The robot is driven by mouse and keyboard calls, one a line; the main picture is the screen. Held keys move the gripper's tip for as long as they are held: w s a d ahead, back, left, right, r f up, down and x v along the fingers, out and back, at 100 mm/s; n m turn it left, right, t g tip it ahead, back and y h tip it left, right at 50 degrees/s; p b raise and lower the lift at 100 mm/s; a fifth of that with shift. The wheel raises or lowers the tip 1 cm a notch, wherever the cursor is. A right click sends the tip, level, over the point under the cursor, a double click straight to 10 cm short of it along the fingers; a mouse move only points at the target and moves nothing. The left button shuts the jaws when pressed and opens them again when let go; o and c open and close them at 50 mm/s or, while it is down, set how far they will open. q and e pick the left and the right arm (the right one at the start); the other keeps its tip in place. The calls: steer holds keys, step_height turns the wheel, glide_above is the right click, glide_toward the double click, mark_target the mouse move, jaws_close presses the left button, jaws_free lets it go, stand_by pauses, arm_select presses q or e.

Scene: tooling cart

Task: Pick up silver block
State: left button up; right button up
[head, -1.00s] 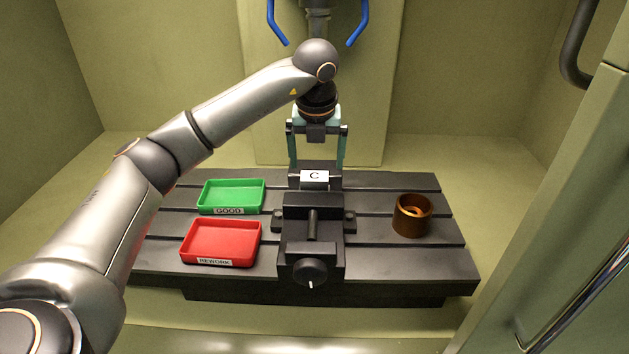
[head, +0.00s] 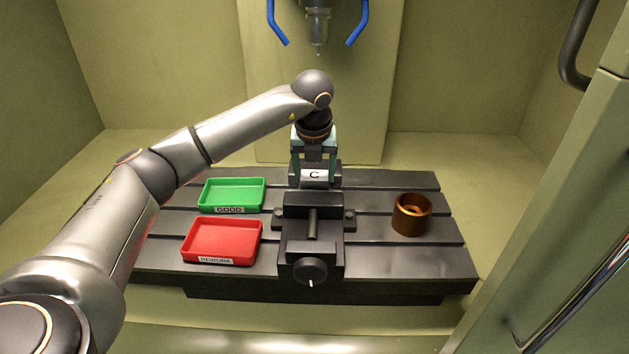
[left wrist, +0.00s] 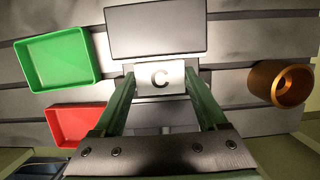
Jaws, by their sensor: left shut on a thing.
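My left gripper (head: 314,182) reaches down from above, with one greenish finger on each side of the block. It is shut on the block, which is still at the vise jaws. The inner finger contact is partly hidden in the head view. My right gripper is in neither view.
A green tray (head: 232,194) marked GOOD and a red tray (head: 222,241) marked REWORK are left of the vise. A brown cup (head: 411,214) stands at the right. A machine spindle (head: 317,30) with blue hoses hangs above. An open door edges the right side.

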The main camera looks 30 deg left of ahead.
arm_select(q)
steer(key=c, duration=0.9)
steer(key=shift+o, duration=0.2)
steer(key=shift+r, duration=0.1)
